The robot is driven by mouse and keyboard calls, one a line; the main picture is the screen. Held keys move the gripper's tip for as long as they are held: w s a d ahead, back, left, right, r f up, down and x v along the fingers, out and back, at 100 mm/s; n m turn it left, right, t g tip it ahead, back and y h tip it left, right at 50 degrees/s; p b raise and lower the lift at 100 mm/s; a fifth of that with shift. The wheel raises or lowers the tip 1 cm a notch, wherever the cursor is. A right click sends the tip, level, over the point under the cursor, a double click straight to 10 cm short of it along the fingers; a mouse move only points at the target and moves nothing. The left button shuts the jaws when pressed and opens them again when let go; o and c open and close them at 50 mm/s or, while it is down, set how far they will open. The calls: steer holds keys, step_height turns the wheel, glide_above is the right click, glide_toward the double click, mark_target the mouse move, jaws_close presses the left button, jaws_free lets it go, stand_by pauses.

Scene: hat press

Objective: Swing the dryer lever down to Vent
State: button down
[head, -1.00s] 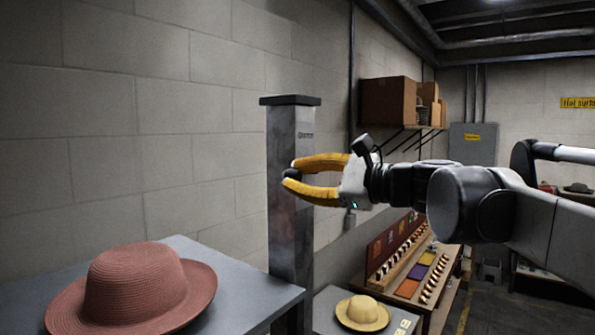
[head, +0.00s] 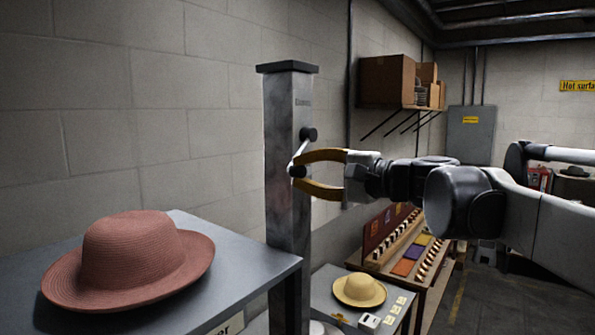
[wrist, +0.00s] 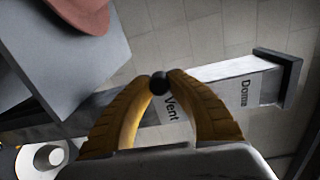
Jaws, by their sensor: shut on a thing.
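The dryer post (head: 288,205) is a tall grey column with a dark cap. Its lever (head: 301,150) is a thin pale bar that runs from a dark round pivot (head: 308,134) down and a little left to a black knob (head: 297,171). My gripper (head: 299,173) has yellow fingers and is shut on the knob from the right. In the wrist view the black knob (wrist: 159,82) sits between the fingertips, with the Vent label (wrist: 171,108) close beside it. The Dome label (wrist: 244,92) is farther along, near the cap. The bar is hidden in the wrist view.
A pink straw hat (head: 135,255) lies on a grey table (head: 255,262) at the left. A yellow hat (head: 359,288) sits on a lower table right of the post. A long bench with coloured swatches (head: 404,266) stands beyond. The block wall runs close behind the post.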

stand_by(0.4)
steer(key=c, duration=1.2)
jaws_free()
steer(key=shift+w, duration=0.2)
steer(key=shift+s+d, duration=0.1)
steer(key=shift+s, duration=0.05)
steer(key=v, duration=1.2)
steer(key=shift+f, duration=0.15)
